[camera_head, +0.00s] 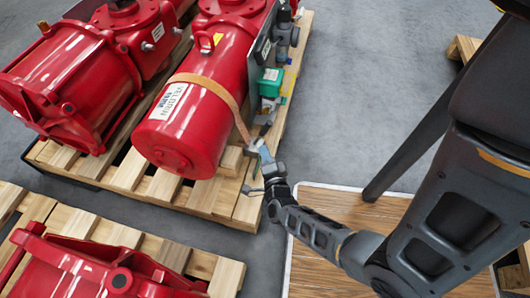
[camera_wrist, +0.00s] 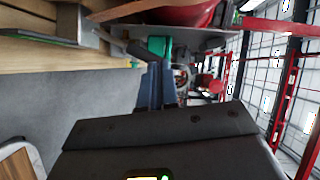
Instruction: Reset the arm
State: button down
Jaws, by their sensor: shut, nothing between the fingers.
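My arm (camera_head: 322,232) reaches from the right edge toward the middle of the head view. My gripper (camera_head: 264,155) is at its end, shut and empty, near the front right corner of the middle pallet. It lies close to the lower end of the orange strap (camera_head: 215,90) around a red actuator cylinder (camera_head: 205,115). I cannot tell whether it touches anything there. In the wrist view the dark wrist housing (camera_wrist: 160,140) fills the lower middle, and the gripper fingers (camera_wrist: 158,85) point up toward a green box (camera_wrist: 157,47).
A second red actuator (camera_head: 75,80) sits left on the same wooden pallet (camera_head: 225,205). Another red unit (camera_head: 90,270) lies on a front pallet (camera_head: 228,275). Green and grey fittings (camera_head: 270,82) flank the middle cylinder. Grey floor (camera_head: 345,80) is open to the right.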

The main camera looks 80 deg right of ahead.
dwell(0.6)
jog(key=s+a+r+n+t+y, duration=0.2)
jog(key=a+r+n+t+y, duration=0.3)
jog(key=a+r+n, duration=0.65)
jog(key=s+a+r+n+t+y, duration=0.35)
jog(key=a+r+n+y, duration=0.25)
jog(key=a+r+n, duration=0.5)
jog(key=a+r+n+y+p, duration=0.1)
jog(key=r+n+y+p, duration=0.1)
jog(key=r+p, duration=0.8)
jog(key=s+a+r+n+y+p, duration=0.1)
jog(key=r+n+p, duration=0.3)
jog(key=r+p, duration=0.6)
notch_tip(320, 180, up, 11)
jog(key=shift+s+a+r+y, duration=0.1)
jog(key=shift+s+a+y, duration=0.1)
jog(key=shift+a+y, duration=0.45)
jog(key=shift+n, duration=0.25)
